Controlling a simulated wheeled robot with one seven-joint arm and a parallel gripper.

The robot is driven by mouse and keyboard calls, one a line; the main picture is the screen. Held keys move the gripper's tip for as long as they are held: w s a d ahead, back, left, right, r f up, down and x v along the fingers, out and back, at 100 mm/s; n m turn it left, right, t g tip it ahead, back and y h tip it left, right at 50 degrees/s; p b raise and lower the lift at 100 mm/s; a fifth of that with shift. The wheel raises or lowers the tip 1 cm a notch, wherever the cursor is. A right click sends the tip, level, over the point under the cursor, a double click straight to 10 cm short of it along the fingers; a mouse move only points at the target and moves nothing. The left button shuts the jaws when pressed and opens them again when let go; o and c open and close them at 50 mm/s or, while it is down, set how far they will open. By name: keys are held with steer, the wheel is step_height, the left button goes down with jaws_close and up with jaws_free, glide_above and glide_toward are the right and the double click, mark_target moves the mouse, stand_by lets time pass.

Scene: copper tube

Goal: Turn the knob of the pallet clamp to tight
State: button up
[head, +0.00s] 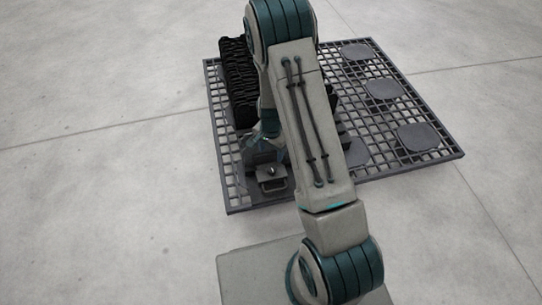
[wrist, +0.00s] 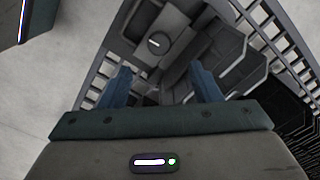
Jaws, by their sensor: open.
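The pallet (head: 236,203) is a dark grid on the floor. The clamp (head: 272,183) is a dark grey block at its near left corner, with a small knob (head: 271,170) on top. In the wrist view the knob (wrist: 154,43) is a dark disc with a short white line, beyond my fingertips. My gripper (wrist: 163,75) is open; its two blue fingers are apart with nothing held between them. The knob lies ahead of the gap, slightly left of its middle, and is not touched. In the head view my arm mostly hides the gripper.
A black ribbed block (head: 238,82) stands on the pallet's far left part. Several flat grey round pads (head: 384,88) lie on the right part. My arm covers the pallet's middle. The concrete floor (head: 100,150) around the pallet is clear.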

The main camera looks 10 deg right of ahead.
steer(key=shift+r+p, duration=0.4)
steer(key=shift+r, duration=1.4)
steer(key=shift+r, duration=0.1)
